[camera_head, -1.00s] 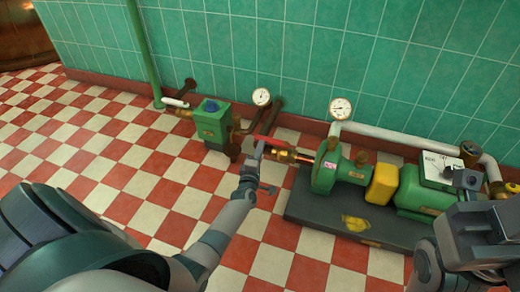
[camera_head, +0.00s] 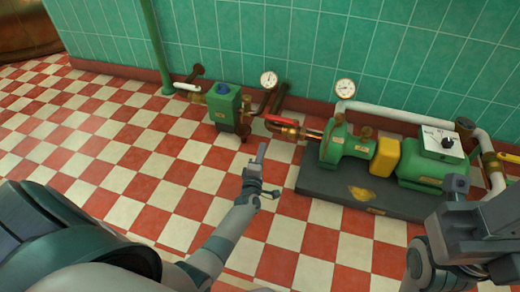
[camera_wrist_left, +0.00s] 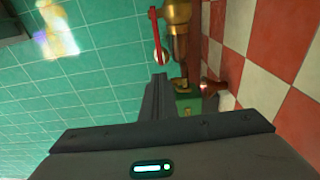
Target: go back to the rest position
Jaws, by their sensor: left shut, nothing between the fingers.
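My left gripper (camera_head: 261,153) is in the middle of the head view, above the checkered floor. Its fingers are shut together with nothing between them. In the wrist view its dark fingers (camera_wrist_left: 158,95) point toward the pipework. A red lever handle (camera_head: 281,121) on a brass valve (camera_head: 300,132) is beyond the gripper and apart from it. The red handle (camera_wrist_left: 156,36) also shows in the left wrist view. My right gripper (camera_head: 457,188) is partly seen at the lower right, and its jaws cannot be made out.
A green pump (camera_head: 345,145) with a yellow coupling (camera_head: 385,156) stands on a dark base (camera_head: 325,188) at the right. A green box (camera_head: 226,108) is by the green tiled wall (camera_head: 300,45). The red and white floor (camera_head: 120,150) at the left is clear.

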